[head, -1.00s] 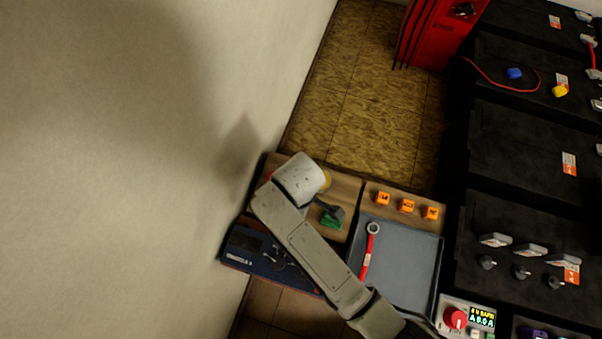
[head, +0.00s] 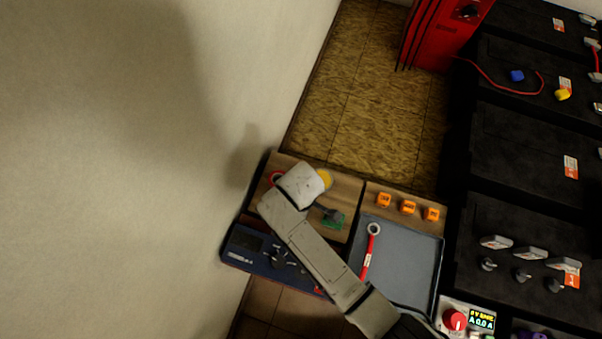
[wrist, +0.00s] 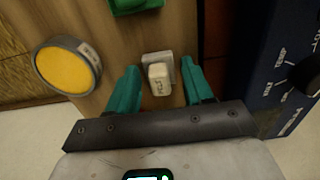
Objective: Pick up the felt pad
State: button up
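My gripper (wrist: 163,84) is open, with one teal finger on each side of the pad. A gap shows between the pad and both fingers, and they do not grip it. I cannot tell how far the fingertips are above the board. In the head view my arm covers the pad and the gripper.
A round tin with a yellow top (wrist: 69,68) is left of the left finger. A green object (wrist: 135,5) lies beyond the pad. A dark blue panel device (wrist: 285,70) is at the right. A grey tray (head: 405,265) holds a red-handled tool (head: 368,252).

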jog(key=c, duration=0.8)
jog(key=shift+r, duration=0.1)
jog(key=shift+r, duration=0.55)
jog(key=s+d+r, duration=0.6)
jog(key=s+r, duration=0.5)
jog(key=s, duration=0.1)
jog(key=shift+s+r, duration=0.35)
jog(key=o, duration=0.4)
jog(key=c, duration=0.3)
